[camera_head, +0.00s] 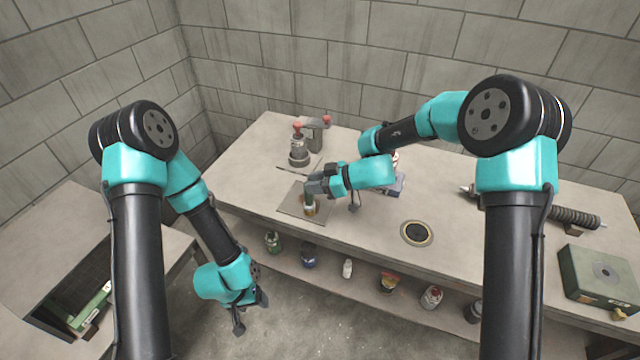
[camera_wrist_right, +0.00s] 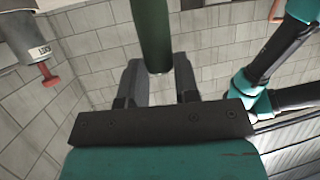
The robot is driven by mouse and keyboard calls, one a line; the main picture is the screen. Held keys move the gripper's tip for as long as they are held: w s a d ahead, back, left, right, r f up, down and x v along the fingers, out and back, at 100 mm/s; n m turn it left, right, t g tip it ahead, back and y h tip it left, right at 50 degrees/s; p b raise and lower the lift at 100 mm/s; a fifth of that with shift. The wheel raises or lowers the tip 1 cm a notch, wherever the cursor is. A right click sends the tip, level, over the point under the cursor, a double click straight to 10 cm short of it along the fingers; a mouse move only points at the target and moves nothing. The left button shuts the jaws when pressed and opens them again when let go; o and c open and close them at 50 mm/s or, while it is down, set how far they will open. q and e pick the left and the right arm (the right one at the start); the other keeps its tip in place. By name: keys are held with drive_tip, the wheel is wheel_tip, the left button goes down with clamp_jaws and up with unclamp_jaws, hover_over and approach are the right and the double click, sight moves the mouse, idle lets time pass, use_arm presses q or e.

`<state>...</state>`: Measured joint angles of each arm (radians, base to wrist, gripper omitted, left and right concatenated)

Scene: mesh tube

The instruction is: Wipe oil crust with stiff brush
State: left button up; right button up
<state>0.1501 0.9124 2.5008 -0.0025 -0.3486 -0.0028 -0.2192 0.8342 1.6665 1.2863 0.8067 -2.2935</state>
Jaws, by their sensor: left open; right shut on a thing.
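A green-handled brush (camera_head: 309,203) stands upright over a flat, dull metal plate (camera_head: 290,209) on the workbench. Its lower end looks tan with a little red and meets or nearly meets the plate. My right gripper (camera_head: 314,185) is shut on the upper handle. In the right wrist view the green handle (camera_wrist_right: 150,35) runs between the two fingers. Any oil crust is too small to tell or hidden beneath the brush. My left gripper (camera_head: 241,318) is open and empty, hanging low in front of the workbench, away from the plate.
A grey device with red knobs (camera_head: 299,148) stands behind the plate. A round dark drain-like ring (camera_head: 416,233) lies to the right, with a coil-spring part (camera_head: 572,216) and a green box (camera_head: 601,275) farther right. Bottles and jars line the lower shelf (camera_head: 345,292).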

wheel_tip(320, 180, up, 6)
drive_tip(key=shift+r, duration=0.2)
idle(0.4)
idle(0.4)
